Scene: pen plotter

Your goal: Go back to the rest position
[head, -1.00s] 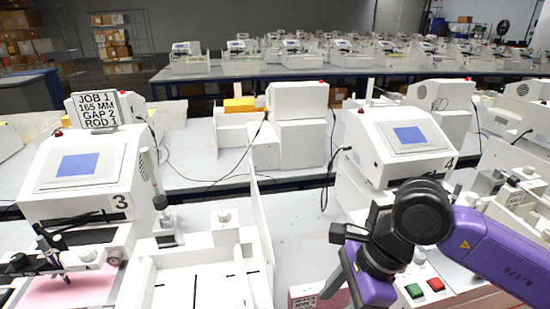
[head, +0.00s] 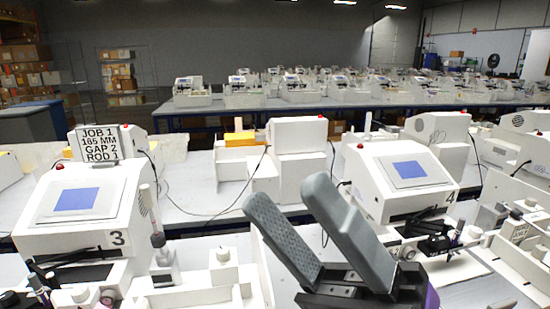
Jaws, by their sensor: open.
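My gripper (head: 290,212) is large in the lower middle of the head view. Its two grey padded fingers point up and to the left, with a clear gap between them and nothing held. It is in front of the aisle between plotter 3 (head: 78,200) on the left and plotter 4 (head: 405,172) on the right. The right finger overlaps the left side of plotter 4 in the picture. Only a bit of my purple arm shows below the gripper.
A job sign (head: 95,143) stands on plotter 3, reading JOB 1, 165 MM, GAP 2, ROD 1. More white machines stand on the bench behind, with a yellow block (head: 240,138) and loose cables. Rows of plotters fill a far table (head: 300,102). Shelves with boxes stand at the back left.

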